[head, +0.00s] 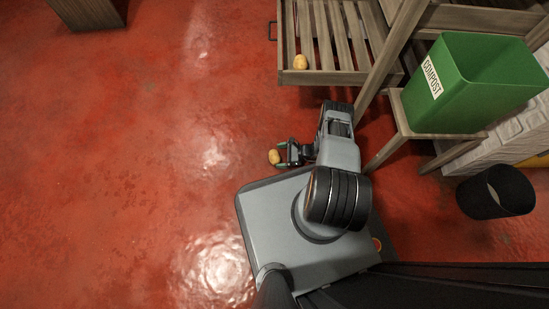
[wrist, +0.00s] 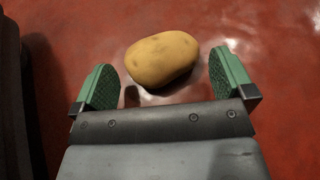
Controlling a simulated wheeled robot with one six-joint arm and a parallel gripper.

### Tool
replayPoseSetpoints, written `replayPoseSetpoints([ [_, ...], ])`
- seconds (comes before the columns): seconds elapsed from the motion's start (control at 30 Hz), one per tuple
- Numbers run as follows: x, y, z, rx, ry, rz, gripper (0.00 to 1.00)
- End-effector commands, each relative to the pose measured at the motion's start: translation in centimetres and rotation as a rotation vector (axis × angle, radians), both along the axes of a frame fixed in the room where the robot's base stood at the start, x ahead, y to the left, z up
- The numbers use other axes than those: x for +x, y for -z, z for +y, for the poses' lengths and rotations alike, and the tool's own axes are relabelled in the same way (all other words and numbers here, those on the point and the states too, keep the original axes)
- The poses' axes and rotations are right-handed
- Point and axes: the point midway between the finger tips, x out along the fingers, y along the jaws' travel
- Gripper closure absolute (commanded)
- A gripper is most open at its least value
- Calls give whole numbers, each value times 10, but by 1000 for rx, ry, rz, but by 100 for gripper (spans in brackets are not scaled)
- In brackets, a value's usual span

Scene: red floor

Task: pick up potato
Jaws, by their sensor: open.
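A yellow-brown potato (head: 274,157) lies on the red floor just left of my gripper (head: 282,154) in the head view. In the wrist view the same potato (wrist: 162,59) sits ahead of and between the two green fingers of my gripper (wrist: 165,82). The fingers are apart and do not touch it. A second potato (head: 300,62) lies at the front corner of a slatted wooden drawer or tray (head: 345,78), farther up in the head view.
A green compost bin (head: 462,100) stands on a wooden stand (head: 408,130) at the right. A black bucket (head: 490,197) is on the floor at the far right. A wooden piece (head: 90,12) is at the top left. The floor on the left is clear.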

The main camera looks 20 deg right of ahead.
Motion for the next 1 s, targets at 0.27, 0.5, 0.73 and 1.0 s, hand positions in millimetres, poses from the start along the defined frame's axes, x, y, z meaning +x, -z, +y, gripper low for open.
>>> replayPoseSetpoints([
  [0.27, 6, 7, 15, 0, 1, -1, 0],
  [0.5, 6, 6, 15, 0, 1, -1, 6],
  [0.73, 6, 6, 15, 0, 1, -1, 28],
  [1.0, 6, 6, 15, 0, 1, -1, 40],
])
